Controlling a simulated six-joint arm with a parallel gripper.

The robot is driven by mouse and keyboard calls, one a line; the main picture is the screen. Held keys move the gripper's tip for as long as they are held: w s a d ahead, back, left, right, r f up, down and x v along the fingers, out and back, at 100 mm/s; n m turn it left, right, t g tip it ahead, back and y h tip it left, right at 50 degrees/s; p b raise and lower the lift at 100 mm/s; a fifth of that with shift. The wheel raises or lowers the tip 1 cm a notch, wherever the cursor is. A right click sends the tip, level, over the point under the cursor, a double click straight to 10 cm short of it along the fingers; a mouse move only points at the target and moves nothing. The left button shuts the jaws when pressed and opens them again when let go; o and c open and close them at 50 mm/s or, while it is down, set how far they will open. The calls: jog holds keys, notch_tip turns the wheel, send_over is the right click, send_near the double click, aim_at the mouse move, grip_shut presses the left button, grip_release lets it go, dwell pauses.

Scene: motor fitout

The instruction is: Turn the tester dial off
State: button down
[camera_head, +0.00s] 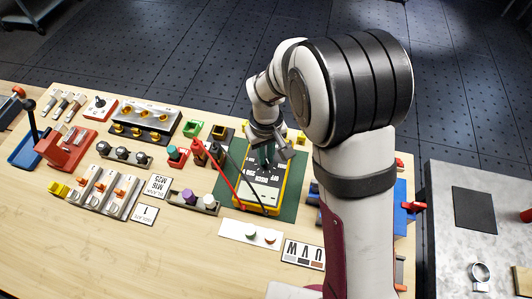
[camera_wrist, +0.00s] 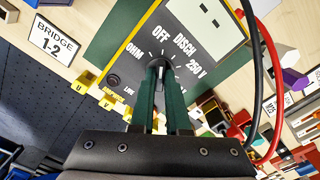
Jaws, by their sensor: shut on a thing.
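The tester (camera_head: 246,200) is a yellow-edged box with a dark face, lying on a green mat (camera_head: 289,213). In the wrist view, the tester face (camera_wrist: 205,68) shows the labels OHM, OFF, DISCH and 250 V around the dial (camera_wrist: 159,64). My gripper (camera_wrist: 160,72) has its two green fingers shut on the dial, one on each side. The fingers hide much of the dial, and I cannot tell exactly which label it points at. In the head view my gripper (camera_head: 268,158) is over the tester's far part, and the dial is hidden.
A red lead (camera_head: 226,181) and a black lead cross near the tester. Red and black probes (camera_head: 199,152) stand left of it. A grey tray with coloured caps (camera_head: 193,202) and a white strip with buttons (camera_head: 250,234) lie close by. Bare wood shows at front left.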

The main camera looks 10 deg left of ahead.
dwell(0.3)
jog(key=c, duration=0.9)
grip_release()
notch_tip(320, 180, up, 16)
jog(key=shift+f, duration=0.1)
jog(key=s+d+r+m, duration=0.2)
jog(key=s+d+m, duration=0.45)
jog(key=d, duration=0.35)
jog(key=s+d+f+m+y, duration=0.1)
jog(key=s+d+m, duration=0.2)
jog(key=s, duration=0.4)
jog(key=s+d+f+m, duration=0.1)
jog(key=s+d+m, duration=0.2)
jog(key=s, duration=0.4)
jog(key=shift+f+m+y, duration=0.35)
jog(key=shift+f+y, duration=0.05)
